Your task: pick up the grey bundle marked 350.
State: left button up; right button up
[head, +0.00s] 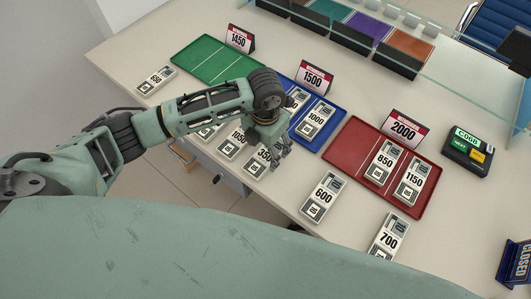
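The grey bundle marked 350 (261,160) lies on the near part of the counter, below the blue tray. Its upper right end is partly covered by my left gripper (281,152). My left arm comes in from the left and bends down, so the fingers point down at that end of the bundle. The fingers are small and overlap in the head view. I cannot tell whether they are open or shut, or whether they touch the bundle. My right gripper is not in view.
The bundle marked 1050 (232,147) lies close left of 350; another beside it is partly hidden by my arm. Bundle 600 (322,195) lies to the right. The blue tray (310,139) and red tray (345,150) hold bundles. The green tray (205,55) looks empty where visible.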

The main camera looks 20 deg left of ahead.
aim_at(266, 157)
pick_arm(q)
jog(key=shift+f, duration=1.25)
jog(key=c, duration=1.3)
